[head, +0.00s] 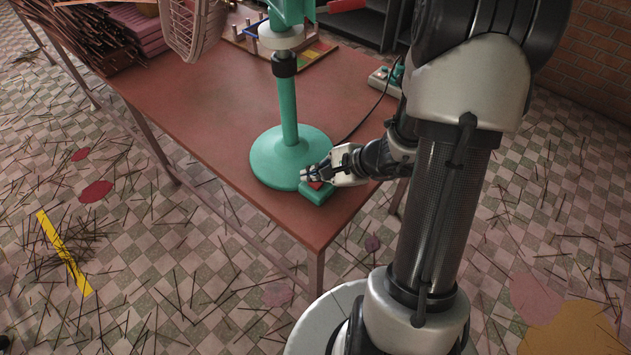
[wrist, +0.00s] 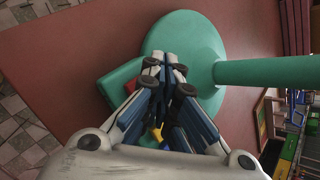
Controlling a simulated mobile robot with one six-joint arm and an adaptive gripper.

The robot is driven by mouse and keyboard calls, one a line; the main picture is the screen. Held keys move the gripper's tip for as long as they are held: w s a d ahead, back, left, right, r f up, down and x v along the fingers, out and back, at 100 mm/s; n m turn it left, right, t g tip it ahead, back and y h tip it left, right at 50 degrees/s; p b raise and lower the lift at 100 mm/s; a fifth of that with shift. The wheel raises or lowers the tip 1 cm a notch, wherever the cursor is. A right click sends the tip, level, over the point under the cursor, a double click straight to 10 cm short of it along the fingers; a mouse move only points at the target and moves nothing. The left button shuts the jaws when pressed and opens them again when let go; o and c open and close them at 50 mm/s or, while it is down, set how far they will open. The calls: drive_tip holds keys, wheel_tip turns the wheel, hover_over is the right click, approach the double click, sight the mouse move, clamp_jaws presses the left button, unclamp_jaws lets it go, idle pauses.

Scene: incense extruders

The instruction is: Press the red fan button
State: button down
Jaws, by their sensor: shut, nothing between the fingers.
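The green fan stands on the table; its round base (head: 276,158) and upright pole (head: 288,112) show, and its top is cut off in the head view. A small green box (head: 317,195) sits at the near right side of the base, with the red fan button (head: 316,185) on top. In the wrist view, my gripper (wrist: 164,68) points toward the base (wrist: 185,40), and a sliver of the red button (wrist: 131,97) shows beside the fingers. I cannot tell whether the fingertips touch the button.
The red-brown table (head: 215,125) has free room left of the base. A black cable runs behind my gripper to a small control box (head: 384,78). Sticks litter the checkered floor.

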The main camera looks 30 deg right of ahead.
sight(314, 186)
drive_tip(key=shift+f, duration=0.1)
idle(0.5)
drive_tip(key=shift+f+b, duration=0.35)
drive_tip(key=shift+b, duration=0.35)
drive_tip(key=shift+f+b, duration=0.45)
drive_tip(key=shift+b, duration=0.1)
idle(0.4)
drive_tip(key=shift+r, duration=0.1)
drive_tip(key=shift+r+p, duration=0.55)
drive_tip(key=shift+r, duration=0.25)
drive_tip(key=shift+r+p, duration=1.8)
drive_tip(key=shift+r, duration=0.75)
